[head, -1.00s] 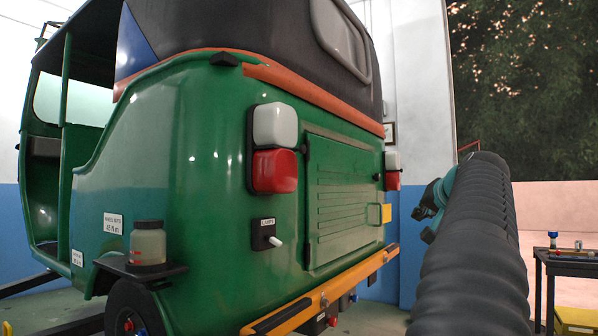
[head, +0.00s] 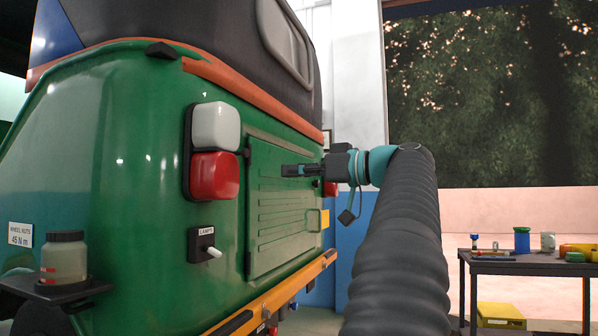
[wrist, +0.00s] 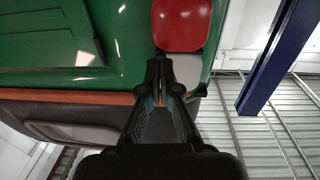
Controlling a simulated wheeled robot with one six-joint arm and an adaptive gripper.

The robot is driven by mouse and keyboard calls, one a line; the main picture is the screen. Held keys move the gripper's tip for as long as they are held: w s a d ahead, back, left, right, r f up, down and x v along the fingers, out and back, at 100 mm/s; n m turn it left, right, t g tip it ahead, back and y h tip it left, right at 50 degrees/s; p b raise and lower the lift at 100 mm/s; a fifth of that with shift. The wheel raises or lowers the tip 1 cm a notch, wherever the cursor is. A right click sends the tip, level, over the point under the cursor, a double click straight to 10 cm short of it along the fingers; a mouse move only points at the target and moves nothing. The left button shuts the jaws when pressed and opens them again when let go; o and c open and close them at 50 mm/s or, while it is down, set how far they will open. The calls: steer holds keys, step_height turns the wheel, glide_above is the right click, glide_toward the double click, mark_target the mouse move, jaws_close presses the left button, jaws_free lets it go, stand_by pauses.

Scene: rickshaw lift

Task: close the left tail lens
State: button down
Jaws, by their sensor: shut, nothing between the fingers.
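The left tail lens, white on top (head: 215,127) and red below (head: 215,176), stands on a black backing at the green rickshaw's rear corner. The backing shows along its left side; I cannot tell whether the lens sits flush. My gripper (head: 284,171) is shut and empty. In the head view it points left, right of the lens and in front of the ribbed rear panel. In the wrist view, which is upside down, the gripper (wrist: 165,90) overlaps the white part (wrist: 186,69) of a tail lens, with the red part (wrist: 182,25) above. Contact is not clear.
A lamp switch (head: 203,246) sits below the lens. A jar (head: 64,258) stands on a side shelf at lower left. A yellow bumper (head: 285,295) crosses the rear. The right tail lamp (head: 330,189) is partly hidden. A tool table (head: 520,266) stands at right.

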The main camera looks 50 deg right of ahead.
steer(key=p+x, duration=0.1)
steer(key=x, duration=0.9)
steer(key=shift+w, duration=0.4)
steer(key=shift+w, duration=0.6)
steer(key=shift+w+d, duration=0.15)
glide_toward(239, 172)
steer(key=d+v, duration=0.1)
steer(key=v, duration=0.5)
steer(key=shift+d+r+b, duration=0.15)
steer(key=shift+b, duration=0.2)
